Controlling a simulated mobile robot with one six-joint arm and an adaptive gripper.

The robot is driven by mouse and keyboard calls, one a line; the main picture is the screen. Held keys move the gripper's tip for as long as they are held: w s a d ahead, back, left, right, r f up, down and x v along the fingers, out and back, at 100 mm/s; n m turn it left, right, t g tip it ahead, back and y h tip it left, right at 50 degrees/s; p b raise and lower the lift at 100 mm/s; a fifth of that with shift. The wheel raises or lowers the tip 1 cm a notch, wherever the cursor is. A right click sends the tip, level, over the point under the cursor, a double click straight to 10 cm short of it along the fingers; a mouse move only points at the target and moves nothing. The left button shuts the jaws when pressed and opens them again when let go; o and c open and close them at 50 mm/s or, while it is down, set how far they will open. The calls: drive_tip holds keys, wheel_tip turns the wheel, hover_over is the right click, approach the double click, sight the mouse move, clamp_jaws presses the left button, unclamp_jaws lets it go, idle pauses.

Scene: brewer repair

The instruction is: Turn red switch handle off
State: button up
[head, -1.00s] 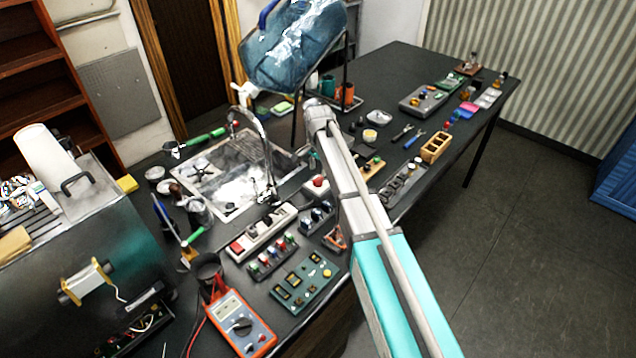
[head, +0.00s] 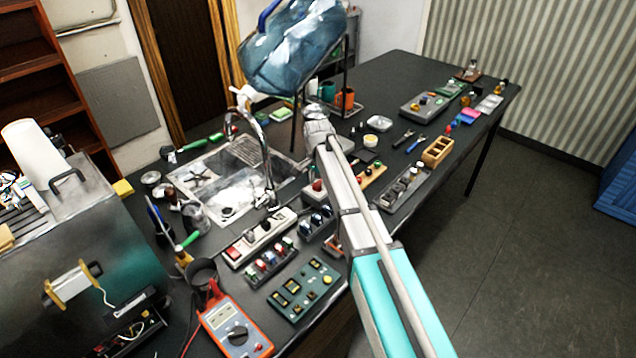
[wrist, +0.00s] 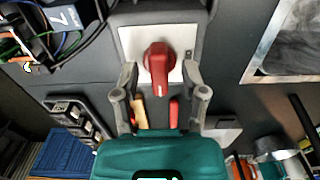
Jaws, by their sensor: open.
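A red switch handle (wrist: 158,63) stands on a white square plate (wrist: 130,44) at the top middle of the wrist view. Its narrow grip points down in the picture, towards my gripper. My gripper (wrist: 160,72) is open, with one fingertip on each side of the handle's lower end. Gaps show between both fingers and the handle.
In the head view a sink (head: 225,212) with a tap lies left of my arm. Switch panels (head: 302,290) and a multimeter (head: 236,328) lie in front. A large blue bottle (head: 295,45) stands behind. Cables (wrist: 60,45) lie left of the switch in the wrist view.

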clamp_jaws()
drive_tip(key=shift+n, duration=0.3)
drive_tip(key=n, duration=0.3)
drive_tip(key=shift+n, duration=0.4)
drive_tip(key=n, duration=0.4)
drive_tip(key=shift+n, duration=0.3)
drive_tip(key=n, duration=0.4)
drive_tip(key=shift+n, duration=2.5)
